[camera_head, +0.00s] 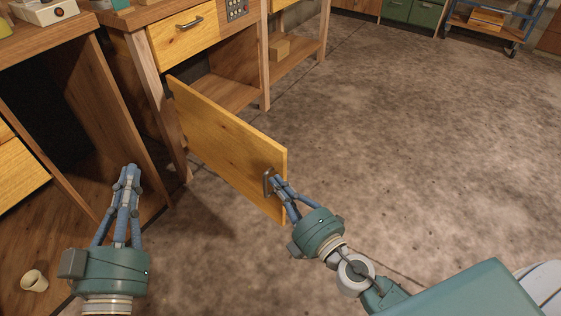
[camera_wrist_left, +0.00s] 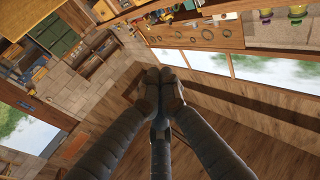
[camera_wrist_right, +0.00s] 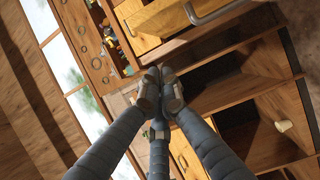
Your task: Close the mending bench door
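The mending bench door (camera_head: 225,140) is a yellow wooden panel standing open, swung out from the bench into the room. Its grey handle (camera_head: 267,184) is near the free edge. My right gripper (camera_head: 273,178) is at the handle, its fingertips close together beside it. In the right wrist view my right gripper (camera_wrist_right: 161,80) has its fingertips together, and no handle shows between them; I cannot tell whether they touch it. My left gripper (camera_head: 131,172) is shut and empty, left of the door and in front of the benches. It also shows shut in the left wrist view (camera_wrist_left: 160,78).
The mending bench has a closed yellow drawer (camera_head: 184,33) above its open compartment (camera_head: 222,92). Another wooden bench stands at left, with a white cup (camera_head: 34,281) low down there. The concrete floor (camera_head: 420,130) right of the door is clear; a blue cart (camera_head: 490,25) stands far back.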

